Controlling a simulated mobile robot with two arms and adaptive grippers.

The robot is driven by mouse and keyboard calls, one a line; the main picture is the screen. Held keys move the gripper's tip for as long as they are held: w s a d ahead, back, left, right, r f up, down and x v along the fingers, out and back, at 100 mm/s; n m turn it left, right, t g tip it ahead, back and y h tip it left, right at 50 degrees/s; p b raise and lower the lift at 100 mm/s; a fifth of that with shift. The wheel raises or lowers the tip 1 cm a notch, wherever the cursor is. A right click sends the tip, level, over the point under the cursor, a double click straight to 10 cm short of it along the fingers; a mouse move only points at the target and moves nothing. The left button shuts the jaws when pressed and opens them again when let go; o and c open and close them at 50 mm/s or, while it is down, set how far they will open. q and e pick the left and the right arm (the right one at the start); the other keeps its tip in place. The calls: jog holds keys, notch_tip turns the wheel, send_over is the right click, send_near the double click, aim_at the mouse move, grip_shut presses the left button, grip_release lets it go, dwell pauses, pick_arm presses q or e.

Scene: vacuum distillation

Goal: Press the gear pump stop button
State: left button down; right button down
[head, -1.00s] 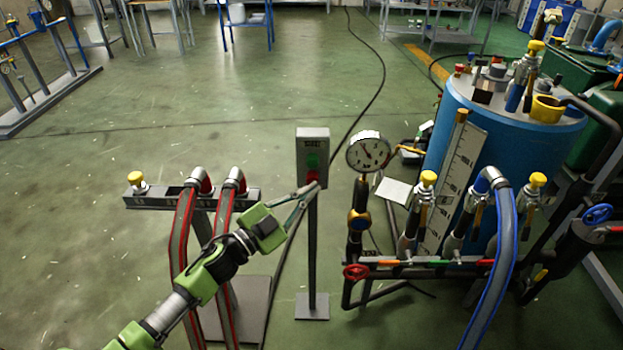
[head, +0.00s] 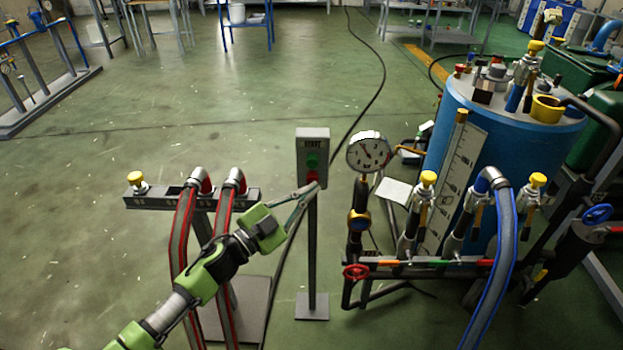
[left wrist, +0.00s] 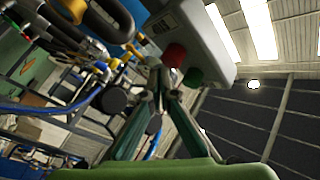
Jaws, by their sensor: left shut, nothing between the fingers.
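The grey button box (head: 313,147) stands on a thin dark post, with a green button (head: 312,160) above a red button (head: 312,177). My left gripper (head: 317,185) is shut and empty, its fingertips at the lower front of the box and close to the red button, partly covering it. In the left wrist view the box (left wrist: 200,35) shows tilted, with the red button (left wrist: 174,55) right at the tips of my left gripper (left wrist: 153,66) and the green button (left wrist: 192,77) beside it. I cannot tell whether the tips touch the red button. My right gripper is not in view.
A round pressure gauge (head: 368,152) on a pipe stands just right of the box. Red-striped hoses (head: 181,245) rise near my left arm. A blue tank (head: 500,140) and blue hose (head: 494,265) fill the right side. Open green floor lies behind.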

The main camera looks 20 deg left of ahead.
pick_arm(q)
jog(key=shift+w, duration=0.15)
jog(key=shift+w+a, duration=0.1)
jog(key=shift+w, duration=0.2)
pick_arm(e)
jog(key=shift+s+f, duration=0.2)
jog(key=shift+f, duration=0.05)
pick_arm(q)
jog(key=shift+w+a, duration=0.1)
jog(key=shift+w, duration=0.1)
pick_arm(e)
jog(key=shift+w+r, duration=0.2)
jog(key=shift+w, duration=0.15)
pick_arm(q)
jog(key=shift+s, duration=0.2)
jog(key=shift+s+d+p, duration=0.2)
jog(key=shift+s+p, duration=0.2)
jog(key=shift+s, duration=0.05)
pick_arm(e)
jog(key=shift+s+d+f, duration=0.15)
jog(key=shift+s+f, duration=0.95)
jog(key=shift+f, duration=0.1)
jog(key=shift+w+r, duration=0.1)
jog(key=shift+w, duration=0.1)
